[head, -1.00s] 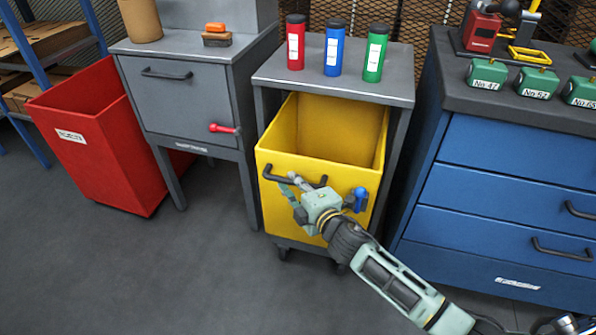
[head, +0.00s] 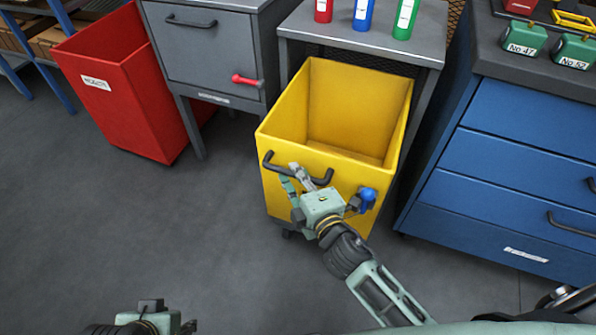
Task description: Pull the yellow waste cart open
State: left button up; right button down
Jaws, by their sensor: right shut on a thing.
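The yellow waste cart (head: 275,128) stands partly out from under the grey stand (head: 335,32), its open top and empty-looking inside in view. A black bar handle (head: 272,165) runs across its front, and a blue knob (head: 367,197) sits lower right of it. My right gripper (head: 297,178) is at the handle and shut on it; the fingers hide part of the bar. A part of my left arm's end (head: 148,318) shows at the bottom left edge, away from the cart; its fingers cannot be made out.
A red bin (head: 130,100) and a grey cabinet (head: 215,55) with a red lever (head: 247,80) stand to the left. A blue drawer cabinet (head: 520,150) stands close on the right. The dark floor (head: 150,225) in front and to the left is clear.

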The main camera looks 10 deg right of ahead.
jog(key=shift+a, duration=0.1)
jog(key=c, duration=1.7)
grip_release()
jog(key=shift+s, duration=0.1)
jog(key=v, duration=1.2)
